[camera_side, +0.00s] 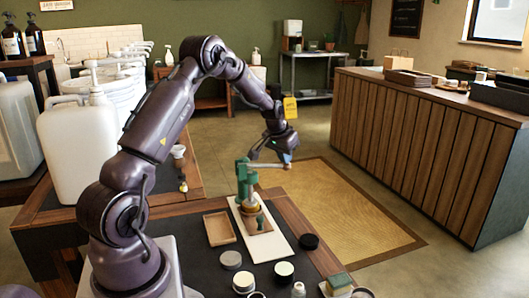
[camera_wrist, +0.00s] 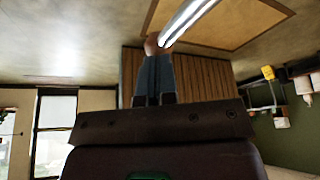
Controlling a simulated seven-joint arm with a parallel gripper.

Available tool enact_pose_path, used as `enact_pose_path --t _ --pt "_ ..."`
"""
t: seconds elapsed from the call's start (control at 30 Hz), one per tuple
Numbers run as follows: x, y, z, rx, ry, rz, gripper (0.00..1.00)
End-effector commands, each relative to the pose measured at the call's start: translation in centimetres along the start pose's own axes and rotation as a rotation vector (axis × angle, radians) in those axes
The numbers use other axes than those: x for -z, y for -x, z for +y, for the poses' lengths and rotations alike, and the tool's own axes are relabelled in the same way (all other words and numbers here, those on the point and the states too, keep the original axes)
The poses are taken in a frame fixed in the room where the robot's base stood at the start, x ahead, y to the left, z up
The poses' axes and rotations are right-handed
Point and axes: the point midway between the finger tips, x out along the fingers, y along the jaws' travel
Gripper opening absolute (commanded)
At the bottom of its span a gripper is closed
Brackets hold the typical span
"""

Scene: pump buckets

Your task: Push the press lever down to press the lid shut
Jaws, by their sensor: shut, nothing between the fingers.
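The green press (camera_side: 243,182) stands on a white board at the far end of the dark work table. Its lever (camera_side: 268,165) sticks out to the right, about level, ending in a reddish knob (camera_side: 288,167). A small jar (camera_side: 249,208) sits under the press; I cannot tell how its lid sits. My gripper (camera_side: 287,158) is shut and empty, pointing down at the knob end of the lever. In the wrist view the silver lever (camera_wrist: 188,20) and the knob (camera_wrist: 151,45) are right at my fingertips (camera_wrist: 155,58); contact is unclear.
A wooden tray (camera_side: 219,229) lies left of the board. Dark and pale round lids and jars (camera_side: 284,270) stand in front. A large white jug (camera_side: 80,148) is on the left table. Open floor with a yellow mat (camera_side: 340,215) lies beyond the press.

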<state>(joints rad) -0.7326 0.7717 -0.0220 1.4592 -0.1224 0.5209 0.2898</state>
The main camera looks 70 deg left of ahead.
Motion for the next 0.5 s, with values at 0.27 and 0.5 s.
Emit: enact_pose_path --t 0.27,0.5 --pt "0.9 2.6 -0.1 0.001 0.000 0.000 0.00" --pt "1.7 4.9 -0.2 0.001 0.000 0.001 0.00"
